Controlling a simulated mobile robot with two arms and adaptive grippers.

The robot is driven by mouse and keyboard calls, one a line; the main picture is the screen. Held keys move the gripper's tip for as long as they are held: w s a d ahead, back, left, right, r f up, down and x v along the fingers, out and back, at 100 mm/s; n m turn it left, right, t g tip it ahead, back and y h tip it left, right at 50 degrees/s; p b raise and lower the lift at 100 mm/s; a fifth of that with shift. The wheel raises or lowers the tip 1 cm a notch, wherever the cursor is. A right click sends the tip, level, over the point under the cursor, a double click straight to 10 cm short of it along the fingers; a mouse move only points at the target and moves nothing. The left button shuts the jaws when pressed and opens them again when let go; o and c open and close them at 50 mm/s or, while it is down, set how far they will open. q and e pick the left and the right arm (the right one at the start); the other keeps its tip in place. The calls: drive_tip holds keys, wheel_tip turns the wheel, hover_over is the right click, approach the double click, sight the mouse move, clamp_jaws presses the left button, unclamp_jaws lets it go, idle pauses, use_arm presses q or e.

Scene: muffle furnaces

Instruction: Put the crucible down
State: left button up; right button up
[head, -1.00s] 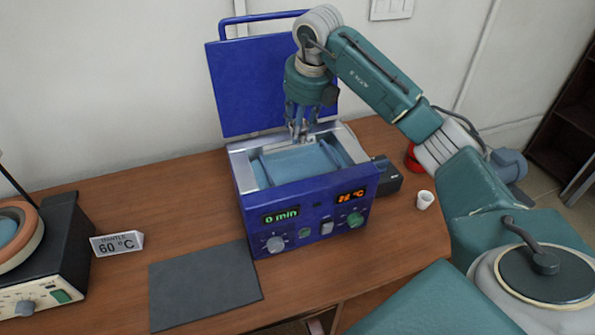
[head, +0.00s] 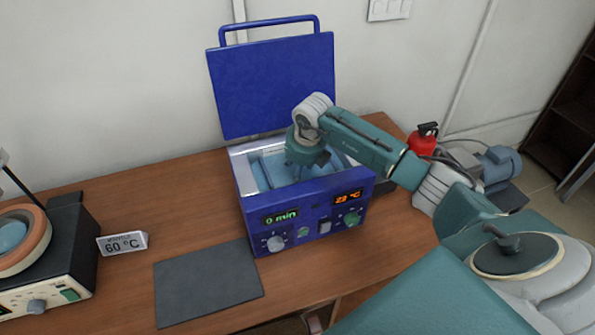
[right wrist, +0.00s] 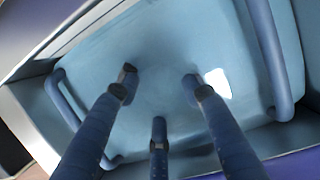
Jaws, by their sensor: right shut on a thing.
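My right gripper (head: 306,166) is lowered into the open blue bath (head: 300,221). In the right wrist view its three fingers (right wrist: 160,92) reach down over the light blue basin (right wrist: 100,75). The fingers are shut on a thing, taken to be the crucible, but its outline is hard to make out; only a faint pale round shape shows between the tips. A small bright white patch (right wrist: 217,83) shows beside the right fingertip; I cannot tell what it is. My left gripper is out of view.
The bath's raised blue lid (head: 272,85) stands behind the gripper. A dark mat (head: 208,283) lies in front on the table (head: 165,215). A 60 °C sign (head: 122,243) and a heating mantle (head: 65,265) are at left. A red container (head: 423,138) is behind my arm.

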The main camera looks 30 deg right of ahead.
drive_tip(key=shift+f, duration=0.15)
drive_tip(key=o, duration=1)
drive_tip(key=b+v, duration=0.4)
drive_tip(key=v, duration=0.8)
